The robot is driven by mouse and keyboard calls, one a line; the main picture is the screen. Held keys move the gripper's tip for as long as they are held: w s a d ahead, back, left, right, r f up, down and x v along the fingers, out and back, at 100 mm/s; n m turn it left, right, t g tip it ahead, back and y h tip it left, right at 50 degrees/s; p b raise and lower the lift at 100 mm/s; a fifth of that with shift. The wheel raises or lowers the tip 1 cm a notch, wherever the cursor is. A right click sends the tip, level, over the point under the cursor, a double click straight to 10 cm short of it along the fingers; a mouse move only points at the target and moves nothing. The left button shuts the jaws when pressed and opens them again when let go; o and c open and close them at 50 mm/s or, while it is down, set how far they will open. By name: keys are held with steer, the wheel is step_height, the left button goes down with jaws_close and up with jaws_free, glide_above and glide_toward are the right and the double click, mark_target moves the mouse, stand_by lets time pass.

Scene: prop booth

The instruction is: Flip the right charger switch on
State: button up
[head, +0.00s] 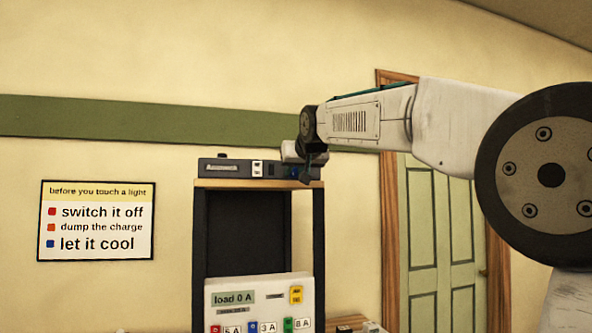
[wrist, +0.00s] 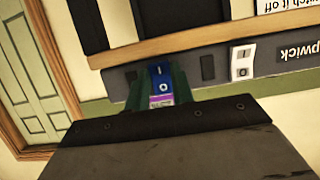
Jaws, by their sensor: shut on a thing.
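A dark charger unit (head: 230,168) lies on top of a black rack with a wooden top; it also shows upside down in the wrist view (wrist: 285,55). Its right switch is a blue rocker (wrist: 163,76) marked I and O, with a purple and white label beside it. A white switch (wrist: 242,62) sits further along the same face and shows left of my gripper in the head view (head: 257,168). My gripper (head: 305,172) is at the charger's right end. In the wrist view its dark green fingers (wrist: 156,88) are shut on the blue switch, one on each side. The rocker's tilt is unclear.
Below the charger, the rack (head: 198,225) is open, with a white panel (head: 232,285) reading "load 0 A" and several coloured switches at its foot. A notice (head: 97,221) hangs on the left wall. A green door (head: 440,230) stands behind my arm.

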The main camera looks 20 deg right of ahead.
steer(key=shift+f+t, duration=0.2)
steer(key=shift+t, duration=0.55)
steer(key=shift+f+t, duration=0.15)
steer(key=shift+t, duration=0.6)
steer(key=o, duration=1)
steer(key=s, duration=0.7)
steer(key=shift+s+r, duration=0.35)
steer(key=shift+s, duration=0.05)
